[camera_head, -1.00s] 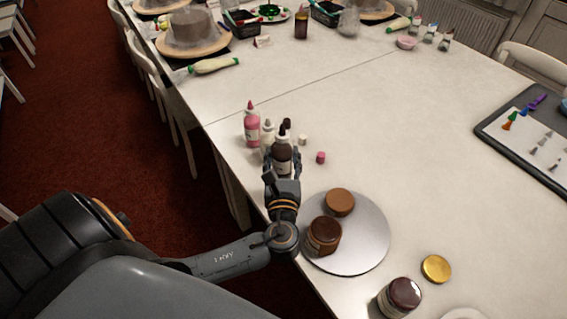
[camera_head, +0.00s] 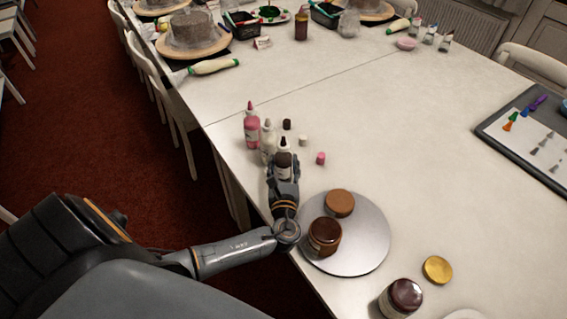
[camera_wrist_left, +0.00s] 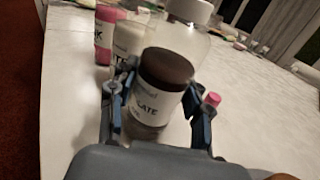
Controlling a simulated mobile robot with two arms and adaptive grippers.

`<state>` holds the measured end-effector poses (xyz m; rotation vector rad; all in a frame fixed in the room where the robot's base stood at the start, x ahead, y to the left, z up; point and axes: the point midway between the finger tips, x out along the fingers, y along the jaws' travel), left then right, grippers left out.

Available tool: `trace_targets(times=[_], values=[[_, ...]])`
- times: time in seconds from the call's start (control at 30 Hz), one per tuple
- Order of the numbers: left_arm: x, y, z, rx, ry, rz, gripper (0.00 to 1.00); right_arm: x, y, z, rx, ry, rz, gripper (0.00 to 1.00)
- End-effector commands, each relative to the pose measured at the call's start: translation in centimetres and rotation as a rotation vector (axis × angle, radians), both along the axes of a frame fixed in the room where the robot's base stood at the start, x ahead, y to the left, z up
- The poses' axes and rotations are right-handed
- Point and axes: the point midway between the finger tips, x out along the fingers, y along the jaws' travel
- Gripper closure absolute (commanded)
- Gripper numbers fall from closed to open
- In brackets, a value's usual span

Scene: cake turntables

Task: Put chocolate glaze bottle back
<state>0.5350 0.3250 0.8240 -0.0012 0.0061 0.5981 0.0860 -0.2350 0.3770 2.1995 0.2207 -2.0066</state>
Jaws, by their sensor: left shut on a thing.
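My right gripper is not in view.
Small dark (camera_head: 287,124), white (camera_head: 303,140) and pink (camera_head: 320,158) caps lie nearby. A round turntable (camera_head: 365,245) holds a brown jar (camera_head: 325,236) and a brown lid (camera_head: 340,202). Another jar (camera_head: 400,298) and a gold lid (camera_head: 437,269) are at front right. The table's middle is clear.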

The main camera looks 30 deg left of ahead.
Motion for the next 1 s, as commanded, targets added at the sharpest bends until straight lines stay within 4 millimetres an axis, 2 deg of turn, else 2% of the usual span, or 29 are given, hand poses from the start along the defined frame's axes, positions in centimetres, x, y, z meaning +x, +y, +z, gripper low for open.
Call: trace_targets(times=[0.1,0.13,0.23,0.57,0.67,1.0], values=[[0.0,0.0,-0.2,0.001,-0.002,0.001,0.64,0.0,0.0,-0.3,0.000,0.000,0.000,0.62],[0.0,0.0,-0.3,0.000,0.000,0.000,0.47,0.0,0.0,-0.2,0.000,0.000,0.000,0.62],[0.0,0.0,-0.2,0.000,0.000,0.000,0.29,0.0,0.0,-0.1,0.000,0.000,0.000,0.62],[0.0,0.0,0.0,0.000,0.000,0.000,0.29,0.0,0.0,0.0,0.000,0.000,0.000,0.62],[-0.6,-0.5,-0.1,-0.001,0.002,-0.002,0.29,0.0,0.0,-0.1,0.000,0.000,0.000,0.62],[-6.3,-4.3,-0.2,-0.002,0.002,-0.001,0.29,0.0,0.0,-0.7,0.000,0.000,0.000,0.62]])
